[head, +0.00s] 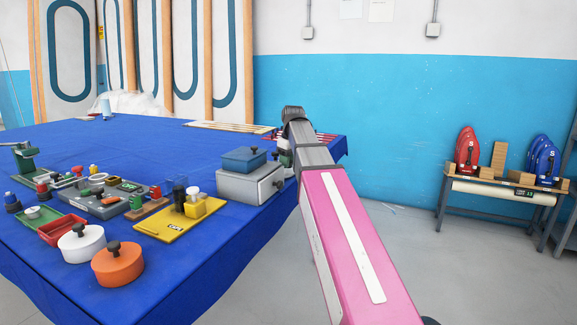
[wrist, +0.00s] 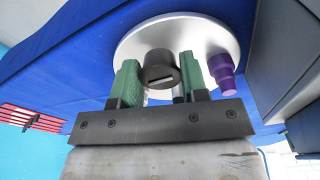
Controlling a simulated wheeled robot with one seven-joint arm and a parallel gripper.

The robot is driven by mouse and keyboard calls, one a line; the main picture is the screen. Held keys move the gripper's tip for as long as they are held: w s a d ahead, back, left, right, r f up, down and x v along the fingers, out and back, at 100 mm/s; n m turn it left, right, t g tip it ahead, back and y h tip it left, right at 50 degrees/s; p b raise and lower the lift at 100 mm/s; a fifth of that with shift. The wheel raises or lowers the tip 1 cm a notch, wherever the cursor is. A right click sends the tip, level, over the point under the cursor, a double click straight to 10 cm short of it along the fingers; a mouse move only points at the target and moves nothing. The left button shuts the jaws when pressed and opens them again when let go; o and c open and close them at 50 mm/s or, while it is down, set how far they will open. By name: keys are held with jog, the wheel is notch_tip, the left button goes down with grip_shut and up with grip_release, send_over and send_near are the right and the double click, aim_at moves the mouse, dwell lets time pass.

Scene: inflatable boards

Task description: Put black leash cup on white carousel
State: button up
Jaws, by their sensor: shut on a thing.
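In the wrist view my gripper (wrist: 160,68), with its green fingers, is shut on the black leash cup (wrist: 158,72), a short dark cylinder with a pale slot mark. The white carousel (wrist: 205,30), a round pale disc, lies behind the cup in that view. I cannot tell whether the cup touches the disc. A purple stepped piece (wrist: 221,76) is at the disc's edge, right of my fingers. In the head view my pink and grey arm reaches over the right end of the blue table and hides most of the carousel and the cup.
A grey box (head: 250,183) with a blue lidded box (head: 244,159) stands left of my arm, close to the gripper. A red slatted rack (wrist: 30,118) lies on the other side. White and orange pots (head: 118,263), a yellow tray and small tools crowd the table's front left.

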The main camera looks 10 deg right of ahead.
aim_at(292, 162)
jog(key=shift+f, duration=0.75)
jog(key=o, duration=0.9)
jog(key=shift+f, duration=0.1)
notch_tip(292, 162, up, 12)
jog(key=s, duration=0.1)
jog(key=shift+d, duration=0.45)
jog(key=shift+s, duration=0.1)
